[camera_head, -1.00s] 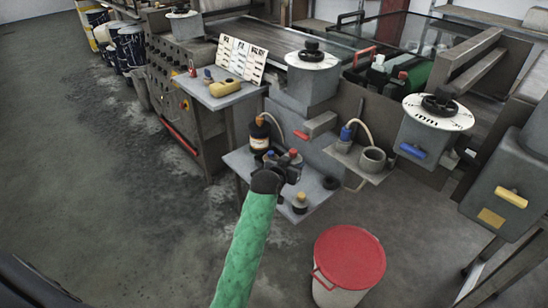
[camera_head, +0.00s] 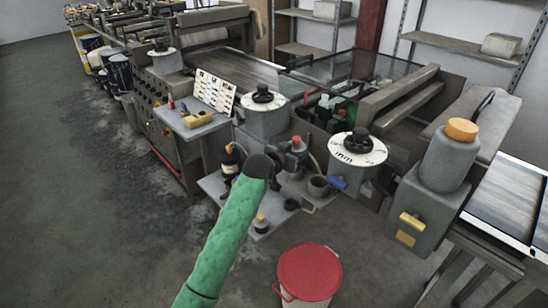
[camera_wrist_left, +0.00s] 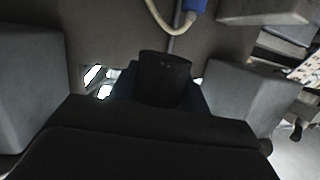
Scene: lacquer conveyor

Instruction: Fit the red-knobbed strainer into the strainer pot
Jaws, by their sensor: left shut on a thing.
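The strainer's red knob (camera_head: 297,141) shows at my left gripper (camera_head: 292,158), which comes in on the green-sleeved arm and is shut on the strainer. The strainer pot (camera_head: 318,186), a grey open cup, stands on a small side shelf just right of and below the gripper in the head view. The strainer is apart from the pot; its lower part is hidden by the gripper. The left wrist view shows mostly dark gripper parts, with the strainer not clearly seen. My right gripper is not in view.
A lower grey shelf (camera_head: 228,201) holds a brown bottle (camera_head: 229,160), a yellow-topped piece (camera_head: 261,221) and a dark ring (camera_head: 291,204). Machine tanks with white dial tops (camera_head: 358,149) stand behind and right. A red-lidded bucket (camera_head: 309,272) stands on the floor in front.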

